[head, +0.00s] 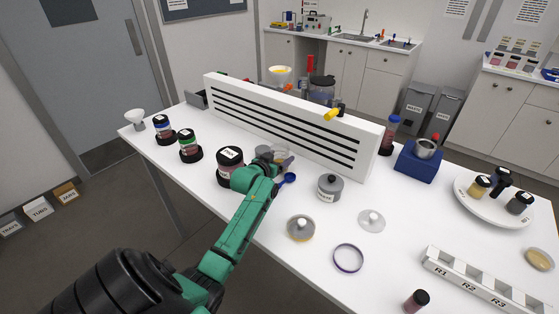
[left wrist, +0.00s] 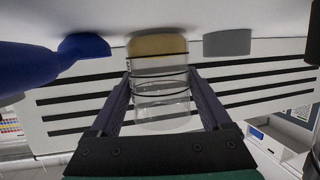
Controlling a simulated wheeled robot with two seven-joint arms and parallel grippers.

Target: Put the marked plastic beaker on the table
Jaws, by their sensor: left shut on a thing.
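The marked plastic beaker (left wrist: 160,90) is clear with dark lines around it and a yellowish layer at the end toward the table. My left gripper (left wrist: 163,105) is shut on it, one finger on each side. In the head view the beaker (head: 284,159) shows only partly behind my left gripper (head: 275,165), in front of the white slotted panel. The beaker is low over the white table (head: 325,230); I cannot tell whether it touches. My right gripper is not in view.
The slotted panel (head: 290,125) stands close behind the beaker. A blue scoop (head: 288,179) lies to its right, a dark jar (head: 229,160) to its left. A grey lidded pot (head: 330,187) and a ring (head: 348,258) are nearer the right. Bare table lies between them.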

